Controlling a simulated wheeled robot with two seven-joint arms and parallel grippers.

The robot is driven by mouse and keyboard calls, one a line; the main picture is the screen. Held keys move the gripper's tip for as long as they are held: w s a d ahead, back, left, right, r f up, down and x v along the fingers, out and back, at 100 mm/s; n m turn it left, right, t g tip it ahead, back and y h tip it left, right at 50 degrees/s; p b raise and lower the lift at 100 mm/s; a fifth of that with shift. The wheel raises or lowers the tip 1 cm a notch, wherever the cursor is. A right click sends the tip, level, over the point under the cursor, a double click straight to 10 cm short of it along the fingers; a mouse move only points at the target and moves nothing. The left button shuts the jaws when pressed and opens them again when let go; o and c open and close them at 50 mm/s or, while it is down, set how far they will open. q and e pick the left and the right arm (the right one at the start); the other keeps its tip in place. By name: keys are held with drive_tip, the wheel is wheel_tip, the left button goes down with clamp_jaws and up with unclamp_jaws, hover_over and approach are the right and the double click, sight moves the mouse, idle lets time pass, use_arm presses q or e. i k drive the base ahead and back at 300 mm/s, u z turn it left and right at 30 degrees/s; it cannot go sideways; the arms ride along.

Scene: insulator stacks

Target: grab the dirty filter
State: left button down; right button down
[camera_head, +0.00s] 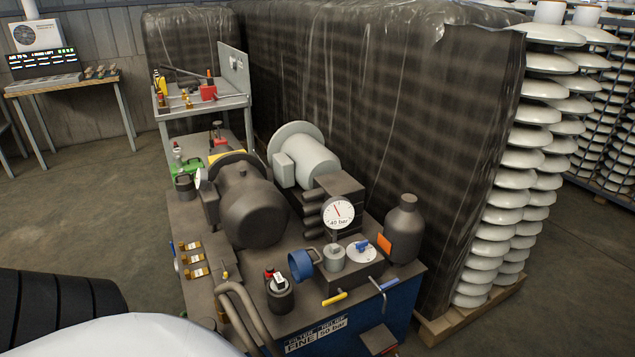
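I cannot tell for sure which part is the dirty filter. On the hydraulic unit (180,235), a small grey cylinder (334,257) stands upright on a dark block, beside a blue ring-shaped part (300,265). In front of them is a dark round pot (280,297) with a red and white top. A label (316,335) on the blue front reads FINE and 50 bar. Neither of my grippers is in view.
A round gauge (339,212) marked 40 bar, a dark bottle (404,230) and motors (252,205) crowd the unit. A tool cart (205,102) stands behind. Wrapped insulator stacks (390,110) block the right rear. A side table (62,85) is far left; floor (90,195) between is clear.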

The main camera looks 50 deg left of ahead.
sight(279, 284)
drive_tip(key=i, duration=1.9)
drive_tip(key=u, duration=3.1)
